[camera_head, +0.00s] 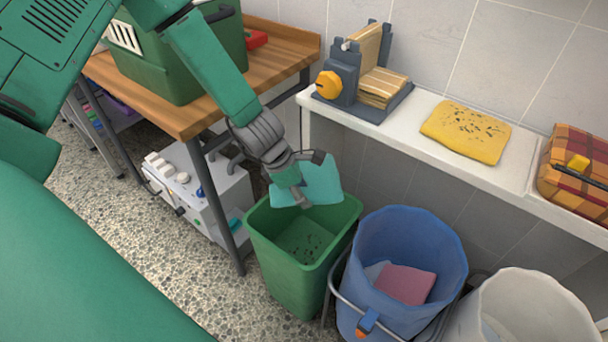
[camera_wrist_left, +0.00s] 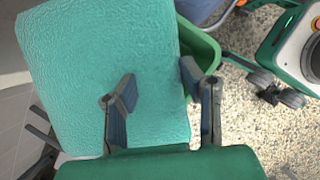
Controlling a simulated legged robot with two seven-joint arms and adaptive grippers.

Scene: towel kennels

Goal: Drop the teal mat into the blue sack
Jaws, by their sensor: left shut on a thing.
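The teal mat (camera_head: 318,180) hangs from my left gripper (camera_head: 303,186), which is shut on it. The mat is above the back part of the green bin (camera_head: 285,280), to the left of the blue sack. In the left wrist view the mat (camera_wrist_left: 95,65) spreads behind the fingers (camera_wrist_left: 160,92) and fills much of the picture. The blue sack (camera_head: 410,240) is an open-topped, bucket-like container on the floor, right of the green bin. A pink cloth (camera_head: 405,284) and a paler one lie inside it. My right gripper is not in view.
A whitish container (camera_head: 525,310) stands right of the blue sack. Above is a white shelf (camera_head: 400,130) with a yellow folded cloth (camera_head: 466,132) and a plaid bundle (camera_head: 578,175). A wooden table (camera_head: 195,120) with a green crate (camera_head: 180,60) stands at left.

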